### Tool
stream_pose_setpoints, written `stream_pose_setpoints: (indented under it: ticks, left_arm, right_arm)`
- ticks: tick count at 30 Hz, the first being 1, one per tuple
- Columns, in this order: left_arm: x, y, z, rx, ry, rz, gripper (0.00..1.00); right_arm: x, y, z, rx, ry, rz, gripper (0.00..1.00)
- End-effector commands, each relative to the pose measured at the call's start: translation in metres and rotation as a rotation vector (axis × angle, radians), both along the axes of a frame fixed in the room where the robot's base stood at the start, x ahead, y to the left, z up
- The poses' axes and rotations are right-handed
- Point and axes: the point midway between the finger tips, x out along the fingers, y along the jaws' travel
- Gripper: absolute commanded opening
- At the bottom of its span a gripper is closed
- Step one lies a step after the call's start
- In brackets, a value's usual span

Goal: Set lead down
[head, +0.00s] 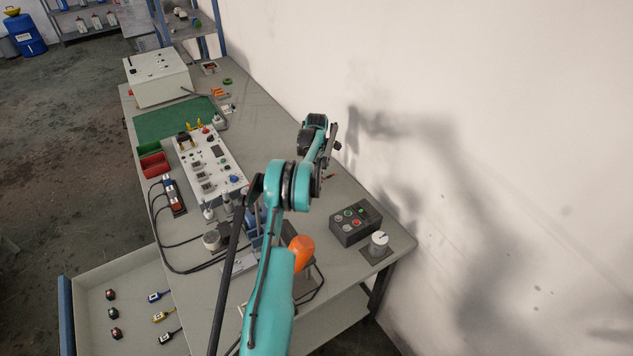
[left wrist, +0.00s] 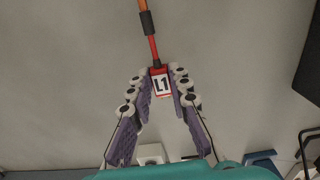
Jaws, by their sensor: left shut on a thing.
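In the left wrist view, my left gripper (left wrist: 161,80) is shut on the lead (left wrist: 153,48). The lead has a red body, a black collar, an orange end and a white tag reading L1 (left wrist: 161,86). The tag sits between the fingertips, and the lead points away from them over a plain grey surface. I cannot tell whether the lead touches that surface. In the head view, my teal left arm reaches over the workbench (head: 262,98) toward the wall side. Its fingers are too small and hidden to make out there. My right gripper is not in view.
A white instrument panel (head: 222,160) stands left of my arm. A dark button box (head: 344,232) and a grey knob unit (head: 378,243) are at right. The bench behind my arm has bare room.

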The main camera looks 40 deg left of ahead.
Motion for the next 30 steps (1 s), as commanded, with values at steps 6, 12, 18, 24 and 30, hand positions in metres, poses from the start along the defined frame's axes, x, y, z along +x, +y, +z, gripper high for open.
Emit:
stream_pose_setpoints:
  ticks: [6, 12, 18, 24, 30]
  left_arm:
    - [0.000, 0.000, -0.008, 0.000, 0.000, 0.000, 0.00]
    - [0.000, 0.000, -0.012, 0.000, 0.000, 0.000, 0.00]
    - [0.000, 0.000, -0.011, 0.000, 0.000, 0.000, 0.39]
    - [0.000, 0.000, -0.010, 0.000, 0.000, 0.000, 0.39]
    - [0.000, 0.000, 0.008, 0.000, 0.000, 0.000, 0.39]
  right_arm:
    - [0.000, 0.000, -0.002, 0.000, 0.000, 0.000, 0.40]
    - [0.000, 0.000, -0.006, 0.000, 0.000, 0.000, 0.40]
    - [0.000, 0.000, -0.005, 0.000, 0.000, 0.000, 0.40]
    - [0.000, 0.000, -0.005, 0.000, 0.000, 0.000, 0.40]
    - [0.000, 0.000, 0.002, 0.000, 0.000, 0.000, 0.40]
